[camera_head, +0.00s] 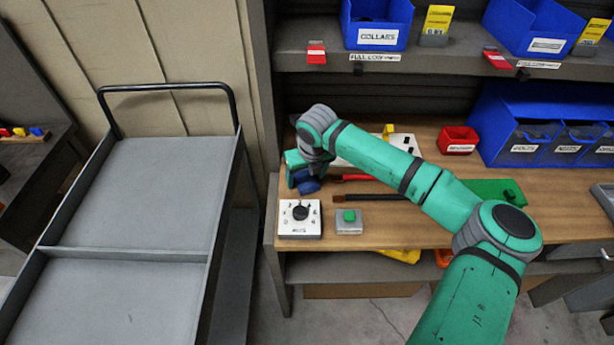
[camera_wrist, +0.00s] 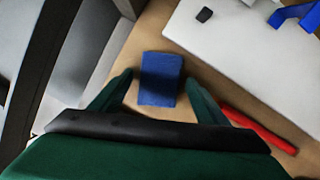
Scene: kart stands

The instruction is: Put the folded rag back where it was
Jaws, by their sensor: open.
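The folded rag (camera_wrist: 161,79) is a dark blue rectangle lying on the wooden bench top in the wrist view. In the head view the rag (camera_head: 308,186) shows as a blue patch at the bench's left end, partly hidden by my gripper. My gripper (camera_wrist: 160,88) is open, one green finger on each side of the rag. A gap shows on both sides in the wrist view. I cannot tell how far the fingertips are above the bench. In the head view my gripper (camera_head: 297,172) is at the left end of the bench.
A white board (camera_wrist: 245,60) and a red-handled tool (camera_wrist: 260,130) lie right of the rag. A white dial box (camera_head: 300,230) and a green-button box (camera_head: 348,228) stand near the bench's front edge. A grey cart (camera_head: 130,255) stands left. Blue bins (camera_head: 525,150) stand at the right.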

